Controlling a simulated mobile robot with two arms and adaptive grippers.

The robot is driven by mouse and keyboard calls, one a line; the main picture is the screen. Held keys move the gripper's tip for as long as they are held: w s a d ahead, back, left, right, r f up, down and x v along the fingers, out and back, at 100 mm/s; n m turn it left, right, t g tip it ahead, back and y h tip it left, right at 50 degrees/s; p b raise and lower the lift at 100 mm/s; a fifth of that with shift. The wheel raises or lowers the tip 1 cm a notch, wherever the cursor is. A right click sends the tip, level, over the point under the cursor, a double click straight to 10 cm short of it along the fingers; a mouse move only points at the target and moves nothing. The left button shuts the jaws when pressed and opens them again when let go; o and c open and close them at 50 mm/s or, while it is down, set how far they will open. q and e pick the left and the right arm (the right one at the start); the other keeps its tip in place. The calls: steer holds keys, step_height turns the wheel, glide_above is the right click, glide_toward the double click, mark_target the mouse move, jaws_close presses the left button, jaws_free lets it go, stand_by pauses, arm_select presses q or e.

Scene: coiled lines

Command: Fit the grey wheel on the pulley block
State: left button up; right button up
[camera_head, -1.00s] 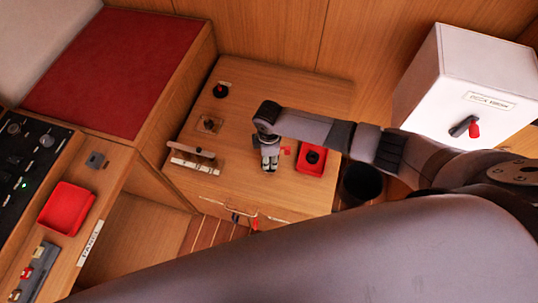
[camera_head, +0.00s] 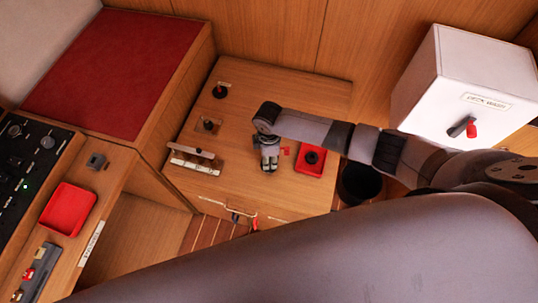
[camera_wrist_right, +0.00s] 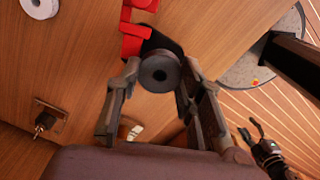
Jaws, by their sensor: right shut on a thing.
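In the head view my right gripper (camera_head: 269,165) points down over the wooden table; the wheel is not clear there. Right behind the wheel is a dark plate (camera_wrist_right: 163,45) with a red bracket (camera_wrist_right: 137,30), which looks like the pulley block. I cannot tell whether the wheel touches it. The red part (camera_head: 286,151) also shows beside the gripper. My left gripper is not in view.
A light ring (camera_wrist_right: 40,6) lies on the table in the wrist view. A white box (camera_head: 465,85) stands right.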

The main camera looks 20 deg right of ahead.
steer(key=shift+f, duration=0.3)
steer(key=shift+r, duration=0.2)
steer(key=shift+r, duration=0.15)
steer(key=shift+p, duration=0.5)
stand_by(0.7)
steer(key=shift+f, duration=0.2)
steer(key=shift+f, duration=0.1)
stand_by(0.4)
steer(key=shift+r, duration=0.25)
